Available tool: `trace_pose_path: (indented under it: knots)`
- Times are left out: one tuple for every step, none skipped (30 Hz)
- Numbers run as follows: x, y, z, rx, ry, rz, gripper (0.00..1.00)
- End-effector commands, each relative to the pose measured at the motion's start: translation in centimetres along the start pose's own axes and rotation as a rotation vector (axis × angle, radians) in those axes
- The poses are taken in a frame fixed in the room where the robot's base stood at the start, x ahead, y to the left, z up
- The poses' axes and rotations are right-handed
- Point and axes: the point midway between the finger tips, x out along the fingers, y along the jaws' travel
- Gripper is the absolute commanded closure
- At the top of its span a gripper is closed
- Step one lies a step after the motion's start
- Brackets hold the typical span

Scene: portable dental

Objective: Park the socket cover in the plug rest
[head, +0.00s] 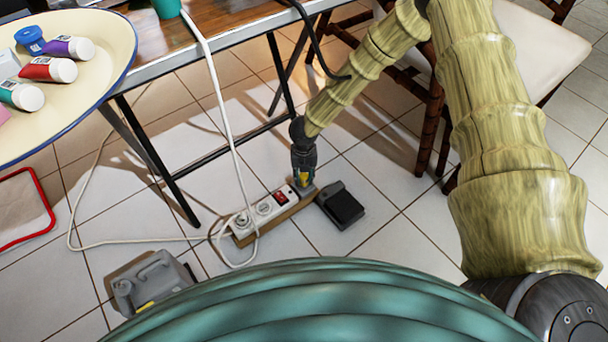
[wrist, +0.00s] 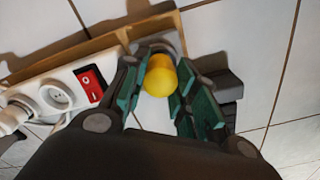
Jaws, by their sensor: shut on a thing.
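The yellow rounded piece, which I take as the socket cover (wrist: 160,76), sits between the fingers of my gripper (wrist: 158,92), which is shut on it. In the head view the gripper (head: 302,180) points down at the right end of the power strip (head: 264,208), and a bit of yellow shows between its fingers. A grey fitting, perhaps the plug rest (wrist: 153,46), lies at the end of the strip's wooden board, just beyond the cover. I cannot tell whether the cover touches it. The fingers hide part of that end.
The strip has a red switch (wrist: 90,85), a bare socket (wrist: 57,96) and a white plug (wrist: 14,116). A black box (head: 341,205) lies on the tiles right of the strip. A white cable (head: 226,120) hangs from the table. A grey can (head: 151,284) stands lower left.

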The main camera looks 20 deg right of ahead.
Motion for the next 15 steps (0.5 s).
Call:
trace_pose_path:
  knots:
    - [0.10,0.01,0.00,0.000,0.000,0.000,0.91]
    - [0.14,0.01,0.00,0.000,0.000,0.000,0.91]
    - [0.19,0.01,0.01,0.000,0.000,0.000,0.91]
    - [0.23,0.01,0.00,0.000,0.000,0.000,0.91]
    - [0.27,0.01,0.01,0.000,0.000,0.000,0.91]
    - [0.33,0.01,0.01,0.000,0.000,0.000,0.91]
    - [0.37,0.01,0.01,0.000,0.000,0.000,0.91]
    - [0.41,0.01,0.01,0.000,0.000,0.000,0.91]
    - [0.46,0.01,0.01,0.000,0.000,0.000,0.91]
    - [0.50,0.01,0.01,0.000,0.000,0.000,0.91]
    - [0.54,0.01,0.01,0.000,0.000,0.000,0.91]
    - [0.60,0.01,0.01,0.000,0.000,0.000,0.91]
    - [0.64,0.01,0.01,0.000,0.000,0.000,0.91]
    - [0.68,0.01,0.01,0.000,0.000,0.000,0.91]
    - [0.74,0.01,0.01,0.000,0.000,0.000,0.91]
